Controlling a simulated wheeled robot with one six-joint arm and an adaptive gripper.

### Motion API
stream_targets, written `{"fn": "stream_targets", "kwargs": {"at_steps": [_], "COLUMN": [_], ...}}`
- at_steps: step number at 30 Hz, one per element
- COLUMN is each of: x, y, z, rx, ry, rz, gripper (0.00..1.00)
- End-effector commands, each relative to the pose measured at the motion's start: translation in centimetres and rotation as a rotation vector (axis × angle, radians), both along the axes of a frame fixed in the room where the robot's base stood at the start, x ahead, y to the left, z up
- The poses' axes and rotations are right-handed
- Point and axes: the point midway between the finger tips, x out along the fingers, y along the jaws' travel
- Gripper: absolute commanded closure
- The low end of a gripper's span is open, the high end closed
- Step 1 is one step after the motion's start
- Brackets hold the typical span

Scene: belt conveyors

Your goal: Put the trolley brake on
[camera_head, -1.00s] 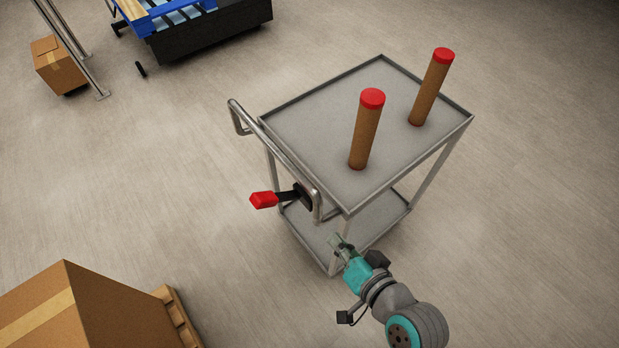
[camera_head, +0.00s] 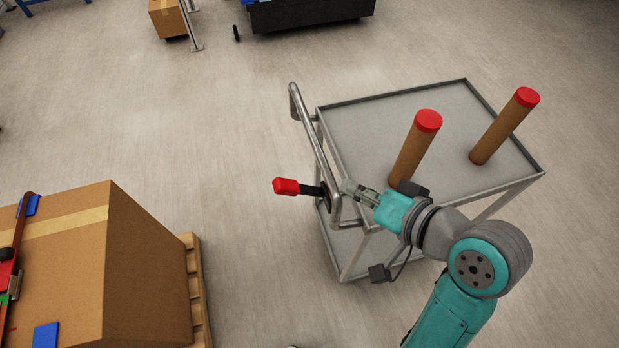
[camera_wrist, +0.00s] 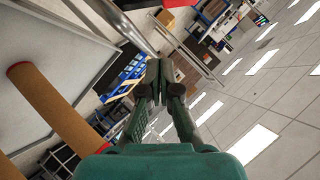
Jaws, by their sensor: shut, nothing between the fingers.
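The grey metal trolley (camera_head: 370,125) stands right of centre in the head view, with a bent tubular handle (camera_head: 308,125) on its left side. The brake lever (camera_head: 286,186) has a red grip on a black arm and sticks out to the left from a black mount on the handle. My gripper (camera_head: 346,187) is shut and empty, just right of the lever mount; I cannot tell whether it touches the handle. In the wrist view my closed fingers (camera_wrist: 162,72) point towards a metal tube (camera_wrist: 130,28), with a red patch at the top edge.
Two brown rolls with red ends (camera_head: 412,150) (camera_head: 505,125) stand on the trolley's top. A large carton (camera_head: 90,270) on a wooden pallet (camera_head: 194,290) is at the lower left. The floor between pallet and trolley is clear.

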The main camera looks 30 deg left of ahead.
Motion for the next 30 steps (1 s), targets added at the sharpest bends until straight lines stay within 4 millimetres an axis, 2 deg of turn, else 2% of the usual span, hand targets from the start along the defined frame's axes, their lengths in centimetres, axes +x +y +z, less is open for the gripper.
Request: {"fn": "stream_targets", "kwargs": {"at_steps": [1, 6, 12, 25, 30], "x": [-0.1, -0.8, -1.3, -1.3, -1.3], "y": [0.4, 1.1, 1.3, 1.5, 2.8], "z": [1.0, 3.1, 4.2, 4.2, 3.4], "rx": [-0.009, -0.050, -0.077, -0.080, -0.080], "ry": [-0.007, -0.012, -0.015, -0.015, -0.013], "rz": [0.032, 0.117, 0.162, 0.167, 0.170], "gripper": [1.00, 1.00, 1.00, 1.00, 1.00]}}
